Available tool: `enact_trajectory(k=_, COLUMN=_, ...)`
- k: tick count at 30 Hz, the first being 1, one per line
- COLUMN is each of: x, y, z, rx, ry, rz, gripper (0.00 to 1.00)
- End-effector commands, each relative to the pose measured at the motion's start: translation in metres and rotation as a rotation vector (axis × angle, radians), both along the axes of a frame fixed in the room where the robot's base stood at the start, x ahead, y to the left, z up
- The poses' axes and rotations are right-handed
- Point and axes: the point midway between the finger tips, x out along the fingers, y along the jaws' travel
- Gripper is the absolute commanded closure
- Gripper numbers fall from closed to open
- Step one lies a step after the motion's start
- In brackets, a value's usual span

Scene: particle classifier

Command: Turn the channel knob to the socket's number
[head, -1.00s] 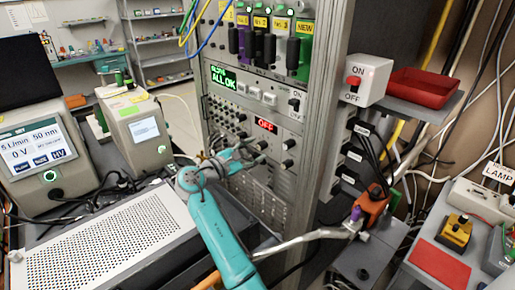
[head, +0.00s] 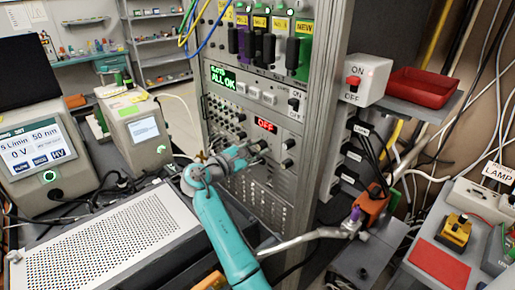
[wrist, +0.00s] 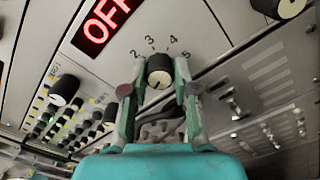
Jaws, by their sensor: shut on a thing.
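The channel knob (wrist: 158,65) is a round dark knob with a pale face, below a red "OFF" display in the wrist view. Numbers 2, 3, 4 and 5 are printed in an arc above it. My gripper (wrist: 159,76) has one finger on each side of the knob and is shut on it. I cannot read the knob's pointer clearly. In the head view my gripper (head: 252,151) reaches the rack panel just below the red display (head: 265,125) and largely hides the knob. Labelled modules (head: 260,21) stand at the rack's top; I cannot tell which one is the socket.
More knobs (head: 288,144) sit to the right of my gripper, and rows of small knobs (wrist: 64,90) lie to its left. A perforated grey box (head: 105,240) stands at the lower left. An orange clamp-like part (head: 372,207) and cables are right of the rack.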

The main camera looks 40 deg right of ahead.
Motion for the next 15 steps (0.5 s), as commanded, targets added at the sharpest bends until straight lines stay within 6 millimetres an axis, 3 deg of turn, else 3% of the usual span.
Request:
enact_trajectory(k=8, x=0.0000, y=-0.0001, z=-0.0003, rx=0.004, ry=-0.108, rz=-0.001, gripper=1.00)
enact_trajectory(k=15, x=0.0001, y=-0.0001, z=-0.0004, rx=0.010, ry=-0.306, rz=0.000, gripper=1.00)
